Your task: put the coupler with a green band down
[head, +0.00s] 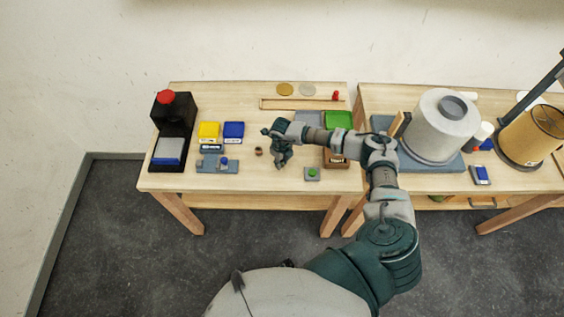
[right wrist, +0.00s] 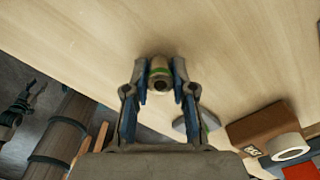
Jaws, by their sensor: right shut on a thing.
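My right gripper (head: 281,161) points down over the front middle of the left table in the head view. In the right wrist view its fingers (right wrist: 160,84) are shut on the coupler with a green band (right wrist: 160,73), a small pale cylinder with a dark round opening facing the camera. The table's wooden top shows behind the coupler; I cannot tell whether the two touch. In the head view the gripper hides the coupler. I cannot make out my left gripper.
A small brown ring (head: 258,151) stands just left of the gripper. A blue-grey fixture (head: 217,165) and yellow (head: 208,130) and blue (head: 233,130) bins are farther left. A green-button box (head: 311,174) is to the right. A green tray (head: 338,119) lies behind my right forearm.

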